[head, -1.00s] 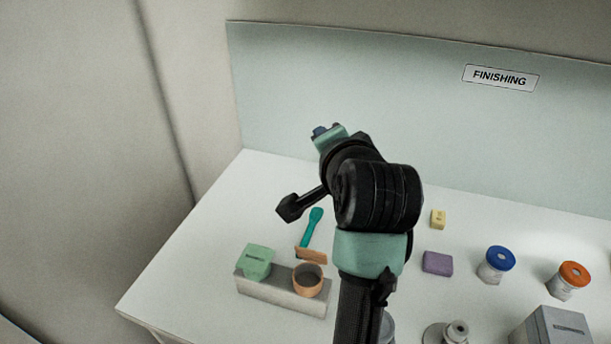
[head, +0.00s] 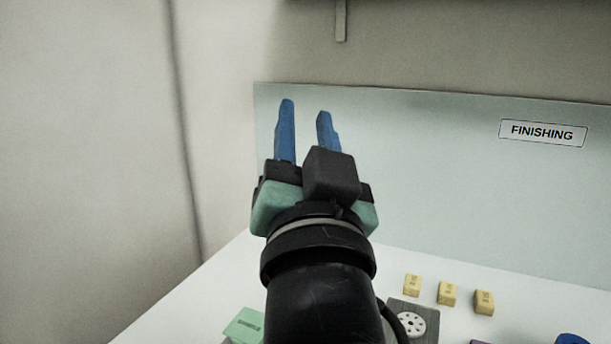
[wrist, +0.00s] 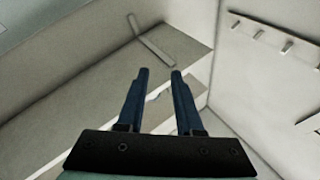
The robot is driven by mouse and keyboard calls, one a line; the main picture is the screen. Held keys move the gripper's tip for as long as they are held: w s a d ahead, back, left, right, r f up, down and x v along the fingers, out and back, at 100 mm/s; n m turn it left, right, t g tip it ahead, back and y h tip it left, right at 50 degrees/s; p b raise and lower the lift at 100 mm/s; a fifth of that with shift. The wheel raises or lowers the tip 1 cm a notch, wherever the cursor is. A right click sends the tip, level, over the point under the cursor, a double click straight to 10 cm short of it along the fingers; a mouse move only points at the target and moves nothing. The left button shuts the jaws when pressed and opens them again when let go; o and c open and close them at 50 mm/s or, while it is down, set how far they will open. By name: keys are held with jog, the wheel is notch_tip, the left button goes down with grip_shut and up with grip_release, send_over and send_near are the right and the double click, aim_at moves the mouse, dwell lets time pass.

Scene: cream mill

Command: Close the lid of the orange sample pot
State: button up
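My gripper (head: 305,108) is raised above the table in front of the pale back panel. Its two blue fingers point up and stand apart, with nothing between them. In the wrist view my gripper (wrist: 160,73) also shows open and empty, facing walls and a ledge. The orange sample pot and its lid are not visible in either current view; my arm and the lower picture edge cut off that part of the table. A green block (head: 244,325) shows at the bottom, left of my arm.
Several small things are on the white table (head: 205,290): a yellow block (head: 412,285), two more beside it, and a grey plate with a white holed disc (head: 410,323). A blue lid (head: 572,339) is cut off at the bottom right. A FINISHING sign (head: 542,133) is on the panel.

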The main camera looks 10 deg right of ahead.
jog(key=s+a+r+n+t+y+b, duration=0.1)
jog(key=s+a+n+t+b, duration=0.1)
jog(key=s, duration=0.5)
jog(key=shift+r+n+t+b, duration=0.25)
jog(key=shift+n+t+b, duration=0.55)
jog(key=shift+b, duration=0.35)
jog(key=shift+s+a, duration=0.1)
